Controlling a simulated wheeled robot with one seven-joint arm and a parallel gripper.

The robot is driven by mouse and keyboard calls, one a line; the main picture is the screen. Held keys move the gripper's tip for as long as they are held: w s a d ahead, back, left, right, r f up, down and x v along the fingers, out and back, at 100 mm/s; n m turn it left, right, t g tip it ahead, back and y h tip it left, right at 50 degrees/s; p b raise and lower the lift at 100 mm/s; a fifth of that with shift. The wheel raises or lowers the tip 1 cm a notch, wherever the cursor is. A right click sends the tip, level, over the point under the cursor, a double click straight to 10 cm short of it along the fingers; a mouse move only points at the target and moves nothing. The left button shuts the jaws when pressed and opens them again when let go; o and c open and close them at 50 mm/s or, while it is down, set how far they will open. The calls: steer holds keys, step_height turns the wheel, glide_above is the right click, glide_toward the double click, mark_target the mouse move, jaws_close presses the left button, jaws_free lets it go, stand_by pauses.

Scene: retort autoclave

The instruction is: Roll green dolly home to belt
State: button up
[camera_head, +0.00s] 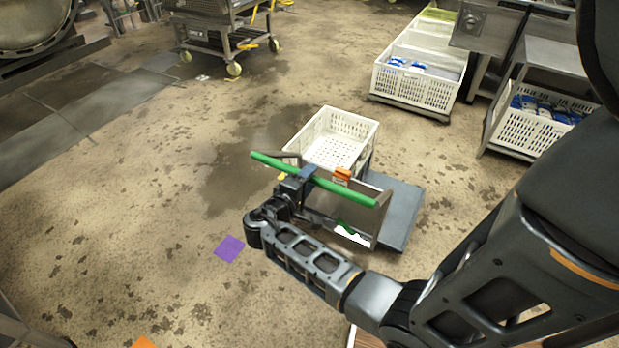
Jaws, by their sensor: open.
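The dolly (404,215) has a grey deck, a steel upright frame and a green handle bar (345,191). It stands on the floor near the middle of the head view. An empty white slotted crate (352,125) sits on its far part. My gripper (308,174) is at the handle bar, left of the bar's middle. Its jaws are open, and the bar appears to pass at or between them; I cannot tell whether they touch. My wrist and forearm hide part of the frame and the dolly's near side. No belt can be made out clearly.
White crates with blue packs (412,88) stand at the upper right, and another (540,113) sits under a steel table (552,55). A wheeled steel cart (212,40) stands at the top. A purple floor square (229,248) lies left of my wrist. The left floor is open, with wet patches.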

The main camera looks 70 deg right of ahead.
steer(key=shift+s+d+f, duration=0.15)
steer(key=shift+d, duration=0.3)
steer(key=shift+c, duration=0.3)
jaws_close()
